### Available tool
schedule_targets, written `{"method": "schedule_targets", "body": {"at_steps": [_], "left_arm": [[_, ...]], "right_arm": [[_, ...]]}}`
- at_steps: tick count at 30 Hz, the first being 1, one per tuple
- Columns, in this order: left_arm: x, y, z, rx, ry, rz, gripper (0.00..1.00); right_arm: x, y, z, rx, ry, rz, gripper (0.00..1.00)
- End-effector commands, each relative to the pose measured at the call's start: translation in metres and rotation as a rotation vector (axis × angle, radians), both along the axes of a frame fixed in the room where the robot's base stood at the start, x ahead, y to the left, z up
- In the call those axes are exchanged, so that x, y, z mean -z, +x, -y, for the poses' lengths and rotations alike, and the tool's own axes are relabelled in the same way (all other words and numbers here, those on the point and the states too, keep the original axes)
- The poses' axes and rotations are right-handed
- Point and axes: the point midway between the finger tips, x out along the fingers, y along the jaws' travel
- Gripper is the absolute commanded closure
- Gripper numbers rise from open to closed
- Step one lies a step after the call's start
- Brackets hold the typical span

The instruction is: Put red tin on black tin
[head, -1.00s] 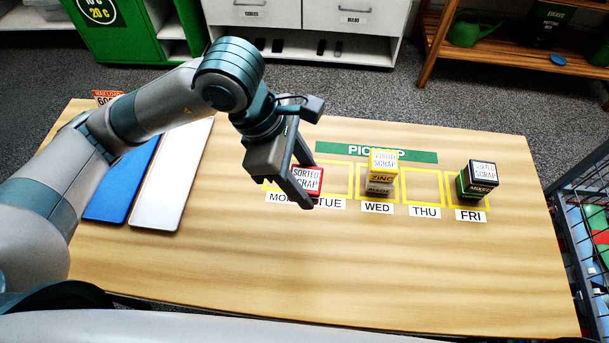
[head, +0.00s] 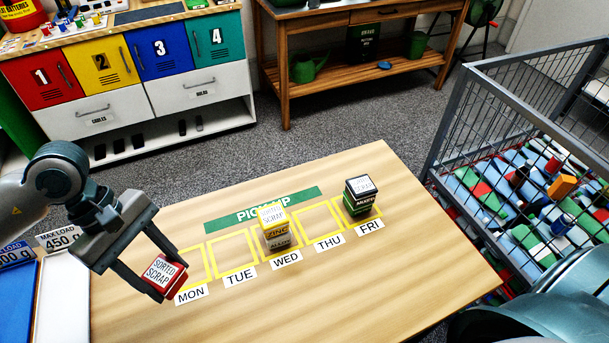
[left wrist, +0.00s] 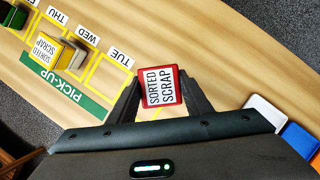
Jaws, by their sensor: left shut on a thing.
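The red tin (head: 165,277), with a white "SORTED SCRAP" top, is held between the fingers of my left gripper (head: 153,274), at the MON end of the marked row. It also shows between the fingers in the left wrist view (left wrist: 161,87). It looks raised, but its gap to the table is hard to judge. The black tin (head: 360,187), with a white top label, stands upright on a green tin (head: 358,206) in the FRI square, well to the right of my left gripper. My right gripper is out of view.
A yellow tin (head: 272,217) sits on another tin in the WED square, between my left gripper and the black tin. TUE and THU squares look empty. Blue (head: 18,300) and white (head: 62,300) trays lie at left. A wire crate (head: 480,110) stands beyond the table's right side.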

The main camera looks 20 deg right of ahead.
Motion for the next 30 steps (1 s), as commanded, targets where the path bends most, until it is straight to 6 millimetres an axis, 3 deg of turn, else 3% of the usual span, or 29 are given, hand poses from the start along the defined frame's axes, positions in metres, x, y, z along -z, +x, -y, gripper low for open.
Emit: {"method": "schedule_targets", "body": {"at_steps": [9, 15, 21, 30], "left_arm": [[-0.004, 0.024, -0.056, 0.445, 0.005, 0.003, 0.81], [-0.009, 0.033, -0.083, 0.645, 0.002, 0.002, 0.81], [-0.011, 0.037, -0.093, 0.723, 0.001, 0.002, 0.81], [-0.011, 0.037, -0.094, 0.727, 0.000, 0.002, 0.81]], "right_arm": [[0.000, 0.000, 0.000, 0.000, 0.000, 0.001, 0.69], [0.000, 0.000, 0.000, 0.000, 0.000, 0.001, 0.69], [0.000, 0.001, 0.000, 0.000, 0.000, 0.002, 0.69], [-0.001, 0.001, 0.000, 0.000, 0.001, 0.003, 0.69]]}}
